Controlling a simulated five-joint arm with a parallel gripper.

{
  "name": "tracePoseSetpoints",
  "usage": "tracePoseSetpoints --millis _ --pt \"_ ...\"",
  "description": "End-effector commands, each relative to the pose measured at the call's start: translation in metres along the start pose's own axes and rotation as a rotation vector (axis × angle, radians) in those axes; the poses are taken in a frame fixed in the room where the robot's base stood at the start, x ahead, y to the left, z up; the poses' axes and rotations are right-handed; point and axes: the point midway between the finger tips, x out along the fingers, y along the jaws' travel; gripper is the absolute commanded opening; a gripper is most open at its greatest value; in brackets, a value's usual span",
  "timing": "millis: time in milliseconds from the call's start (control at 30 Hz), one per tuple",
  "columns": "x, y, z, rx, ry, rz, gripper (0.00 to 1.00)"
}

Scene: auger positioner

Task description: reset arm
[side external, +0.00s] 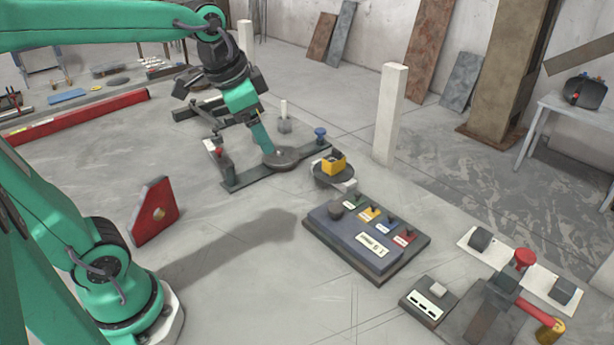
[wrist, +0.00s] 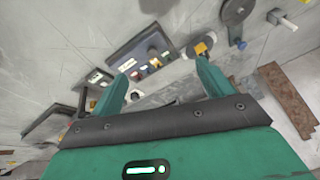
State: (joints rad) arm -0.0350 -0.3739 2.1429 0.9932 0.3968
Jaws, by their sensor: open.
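My gripper (side external: 259,135) hangs at the end of my green arm in the side external view, over or in front of a dark bar fixture (side external: 240,180) with a round disc (side external: 281,158). Whether it touches them cannot be told. In the wrist view my gripper (wrist: 161,68) shows two green fingers spread wide apart, with nothing held between them. A yellow block (side external: 334,164) sits on a small round dark plate right of the fixture; it also shows in the wrist view (wrist: 201,48), by the right fingertip.
A dark panel (side external: 320,238) with coloured labels and knobs lies on the floor, front centre. A red-handled device (side external: 524,260) is front right. A white post (side external: 391,115) stands behind. A red wedge (side external: 155,212) stands left. Open floor lies between wedge and panel.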

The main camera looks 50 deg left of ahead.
Motion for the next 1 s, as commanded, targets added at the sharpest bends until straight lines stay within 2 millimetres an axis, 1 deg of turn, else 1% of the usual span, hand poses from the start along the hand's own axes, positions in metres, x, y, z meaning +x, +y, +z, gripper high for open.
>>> tracePoseSetpoints --millis 33,300,400,500,700,1000 --pt "-0.003 0.006 0.01 -0.031 0.013 -0.003 0.8" --pt "-0.003 0.03 0.057 -0.222 0.072 -0.011 0.8" --pt "0.0 0.037 0.072 -0.281 0.089 -0.01 0.8" --pt "0.002 0.042 0.082 -0.326 0.104 -0.009 0.8" --pt "0.005 0.047 0.091 -0.364 0.114 -0.008 0.8" --pt "0.005 0.047 0.091 -0.366 0.114 -0.007 0.8"
